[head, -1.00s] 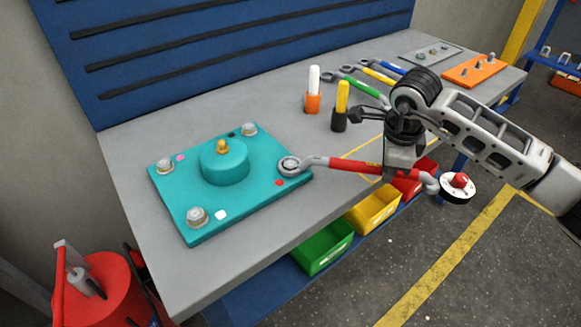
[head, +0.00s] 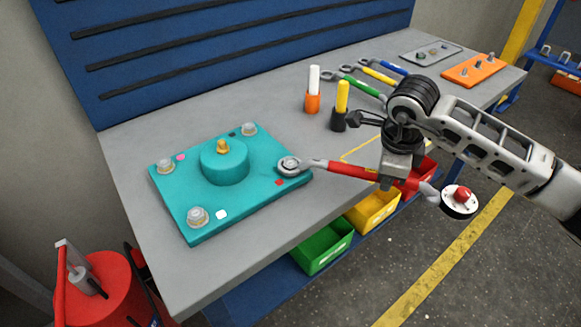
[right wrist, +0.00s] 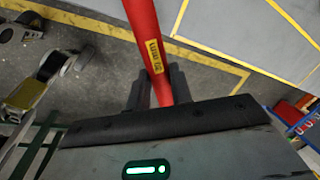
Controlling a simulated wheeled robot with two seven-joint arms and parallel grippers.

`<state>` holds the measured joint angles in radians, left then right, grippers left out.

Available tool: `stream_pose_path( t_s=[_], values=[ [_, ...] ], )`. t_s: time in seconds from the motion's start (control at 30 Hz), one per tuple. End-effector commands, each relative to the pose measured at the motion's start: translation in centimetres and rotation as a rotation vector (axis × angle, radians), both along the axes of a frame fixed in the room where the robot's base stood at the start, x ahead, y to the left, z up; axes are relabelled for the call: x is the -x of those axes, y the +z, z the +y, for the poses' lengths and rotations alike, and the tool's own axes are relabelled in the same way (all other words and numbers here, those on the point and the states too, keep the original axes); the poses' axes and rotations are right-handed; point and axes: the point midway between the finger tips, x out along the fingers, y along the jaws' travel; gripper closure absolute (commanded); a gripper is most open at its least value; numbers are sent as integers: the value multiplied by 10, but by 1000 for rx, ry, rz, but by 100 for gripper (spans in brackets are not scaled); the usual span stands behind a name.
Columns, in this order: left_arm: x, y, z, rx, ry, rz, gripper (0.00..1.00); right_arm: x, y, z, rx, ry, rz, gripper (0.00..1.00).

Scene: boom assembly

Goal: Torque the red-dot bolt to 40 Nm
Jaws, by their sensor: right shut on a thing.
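The teal plate (head: 245,200) lies on the bench with a bolt in each corner and a round boss in its middle. A red dot (head: 279,182) marks the right corner. The ring head of the red torque wrench (head: 345,169) sits around the bolt (head: 289,163) there and hides most of it. My right gripper (head: 386,180) is shut on the wrench's red handle, which also shows in the right wrist view (right wrist: 148,40) with a yellow label. The wrench's far end, with a white dial and red knob (head: 461,197), sticks out past the bench edge. My left gripper is not in view.
An orange-and-white marker (head: 313,90) and a black-and-yellow one (head: 340,107) stand behind the wrench. Several coloured wrenches (head: 363,85) lie farther back. Green (head: 322,248) and yellow bins (head: 372,211) sit below the bench's front edge.

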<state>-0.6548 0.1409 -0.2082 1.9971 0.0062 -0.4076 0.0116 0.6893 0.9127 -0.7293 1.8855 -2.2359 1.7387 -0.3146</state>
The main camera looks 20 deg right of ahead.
Motion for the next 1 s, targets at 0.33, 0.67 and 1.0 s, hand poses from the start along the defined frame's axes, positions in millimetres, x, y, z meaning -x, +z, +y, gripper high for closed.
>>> stream_pose_path(
  t_s=[0.33, 0.67, 1.0],
  values=[
    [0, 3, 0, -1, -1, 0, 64, 11, 1, 8, 0, -67, 0, 100],
    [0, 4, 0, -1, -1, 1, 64, 21, 1, 17, 0, -132, -1, 100],
    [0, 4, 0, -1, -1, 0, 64, 22, 1, 18, -1, -141, 0, 100]
  ],
)
